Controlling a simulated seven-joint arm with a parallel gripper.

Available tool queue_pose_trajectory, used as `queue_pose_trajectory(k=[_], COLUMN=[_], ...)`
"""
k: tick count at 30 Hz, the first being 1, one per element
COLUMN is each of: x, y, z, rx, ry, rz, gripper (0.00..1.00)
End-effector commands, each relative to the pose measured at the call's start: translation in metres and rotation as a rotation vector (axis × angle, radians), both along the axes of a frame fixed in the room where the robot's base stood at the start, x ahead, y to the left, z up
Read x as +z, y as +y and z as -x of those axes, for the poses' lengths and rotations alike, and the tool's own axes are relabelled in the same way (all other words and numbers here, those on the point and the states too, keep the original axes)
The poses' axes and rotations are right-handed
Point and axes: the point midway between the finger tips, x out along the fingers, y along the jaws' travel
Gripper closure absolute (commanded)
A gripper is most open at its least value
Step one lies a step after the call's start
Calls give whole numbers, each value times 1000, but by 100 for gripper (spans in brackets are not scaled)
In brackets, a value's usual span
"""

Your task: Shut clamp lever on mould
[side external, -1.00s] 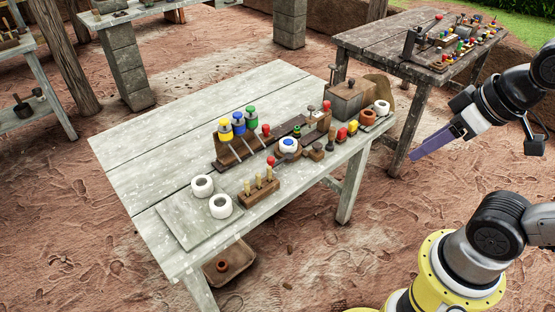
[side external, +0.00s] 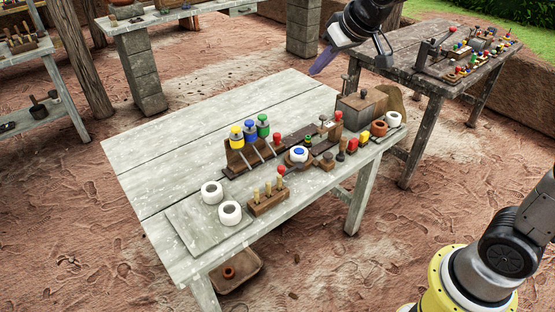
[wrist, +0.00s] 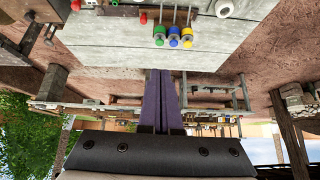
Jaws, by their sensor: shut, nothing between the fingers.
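My gripper (side external: 318,64), with purple fingers, is shut and empty above the far right side of the pale workbench. It also shows in the wrist view (wrist: 162,74), with its fingers together. A grey-brown box (side external: 361,108) with an upright handle stands at the bench's right end, below and to the right of my gripper. A red-knobbed upright piece (side external: 338,116) stands just left of it. Another red knob (side external: 281,169) is beside a round holder with a blue-and-white top (side external: 298,154). I cannot tell which piece is the mould or its clamp lever. My gripper touches none of them.
Yellow, blue and green-topped pieces (side external: 250,134) stand on a wooden rack. Two white cups (side external: 230,212) and a peg block (side external: 268,203) are at the front left. Small parts crowd the right edge of the workbench (side external: 180,150). Its back left is clear.

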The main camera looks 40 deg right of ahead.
Motion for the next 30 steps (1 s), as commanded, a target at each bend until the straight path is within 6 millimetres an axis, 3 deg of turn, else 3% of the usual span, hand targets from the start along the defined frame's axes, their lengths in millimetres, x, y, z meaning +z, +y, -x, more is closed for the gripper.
queue_pose_trajectory(k=[1, 6, 12, 18, 21, 24, 30], x=[-14, -60, -132, -200, -223, -235, -237], y=[2, 8, 16, 21, 22, 23, 24], z=[-19, -70, -112, -124, -121, -119, -118], rx=[2, 8, 17, 26, 28, 30, 31], ry=[19, 67, 147, 242, 281, 301, 306], rz=[1, 2, 6, 12, 15, 16, 16], gripper=[100, 100, 100, 100, 100, 100, 100])
